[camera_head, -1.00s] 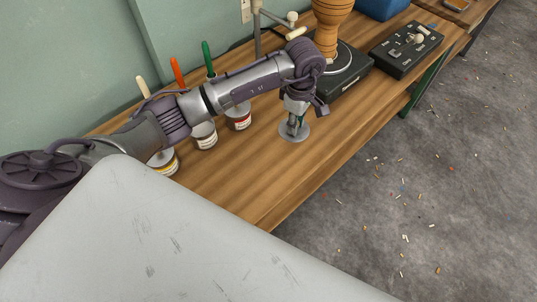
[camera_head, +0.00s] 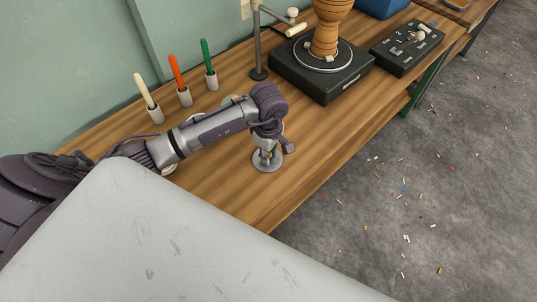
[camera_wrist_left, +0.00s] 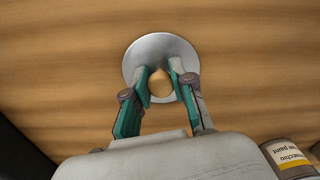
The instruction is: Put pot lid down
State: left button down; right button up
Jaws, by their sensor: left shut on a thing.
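The pot lid is a round grey metal disc (camera_head: 268,166) with a small wooden knob (camera_wrist_left: 160,84), at the middle of the wooden workbench (camera_head: 225,190). My left gripper (camera_head: 267,152) points down over it, its fingers on either side of the knob. In the left wrist view the teal-padded fingers (camera_wrist_left: 161,80) are shut on the knob, with the disc (camera_wrist_left: 158,45) flat beyond them. I cannot tell whether the disc touches the bench. A paint pot (camera_wrist_left: 290,156) shows at the lower right of the wrist view. My left arm hides most of the pots in the head view. My right gripper is not in view.
White, red (camera_head: 178,73) and green (camera_head: 207,57) handled tools stand in small holders by the wall. A black turntable box (camera_head: 320,72) carries an orange drum (camera_head: 328,25). A control box (camera_head: 407,48) stands farther right. Bench around the lid is clear; its front edge is near.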

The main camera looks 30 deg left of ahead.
pick_arm(q)
jog(key=shift+f, duration=0.1)
jog(key=c, duration=1)
grip_release()
jog(key=shift+r, duration=0.3)
notch_tip(320, 180, up, 12)
jog(key=shift+f, duration=0.15)
